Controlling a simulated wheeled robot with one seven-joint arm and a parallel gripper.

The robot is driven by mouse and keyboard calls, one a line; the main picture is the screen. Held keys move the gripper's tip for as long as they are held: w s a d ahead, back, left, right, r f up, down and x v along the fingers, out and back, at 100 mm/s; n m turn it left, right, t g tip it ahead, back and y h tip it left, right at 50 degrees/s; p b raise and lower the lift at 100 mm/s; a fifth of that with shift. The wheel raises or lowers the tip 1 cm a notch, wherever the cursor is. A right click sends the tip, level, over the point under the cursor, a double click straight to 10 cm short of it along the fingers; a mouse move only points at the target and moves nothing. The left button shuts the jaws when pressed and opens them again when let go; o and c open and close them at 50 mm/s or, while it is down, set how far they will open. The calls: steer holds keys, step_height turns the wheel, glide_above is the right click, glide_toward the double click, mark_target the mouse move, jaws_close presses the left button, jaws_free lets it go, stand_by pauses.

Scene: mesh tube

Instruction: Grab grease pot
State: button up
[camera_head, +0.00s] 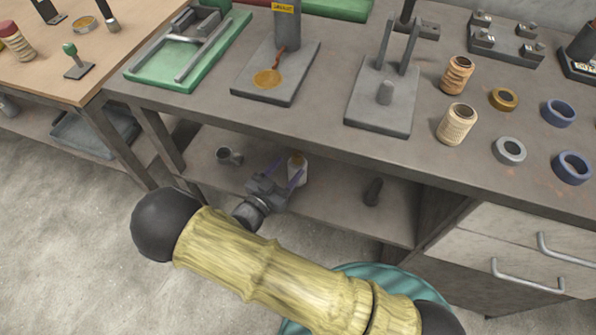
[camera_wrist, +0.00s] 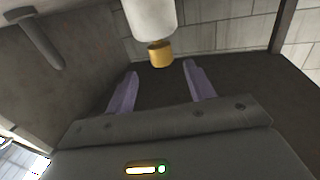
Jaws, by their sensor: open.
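The grease pot looks to be the white container with a yellow-orange cap (camera_head: 297,172) standing on the lower shelf of the bench. In the wrist view its white body (camera_wrist: 150,16) and cap (camera_wrist: 160,54) show at the top, partly cut off by the frame edge. My gripper (camera_head: 286,176) reaches in over the shelf, with its purple fingers apart and pointing toward the pot. In the wrist view my gripper (camera_wrist: 160,70) has nothing held, and the cap lines up with the gap, around or just past the fingertips. I cannot tell whether a finger touches it.
The bench top (camera_head: 335,75) overhangs the shelf (camera_head: 335,195). A small metal cup (camera_head: 229,156) lies left of my gripper and a dark object (camera_head: 373,191) stands to the right. Drawers (camera_head: 520,260) close off the right side. Rings and fixtures cover the bench top.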

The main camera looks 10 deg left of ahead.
mark_target(294, 160)
steer(key=shift+w+d, duration=0.2)
steer(key=shift+w, duration=0.2)
steer(key=b+x, duration=0.1)
steer(key=x, duration=0.4)
steer(key=shift+w+a+f, duration=0.1)
steer(key=shift+w+f, duration=0.05)
steer(key=shift+w, duration=0.1)
steer(key=shift+c, duration=0.2)
jaws_close()
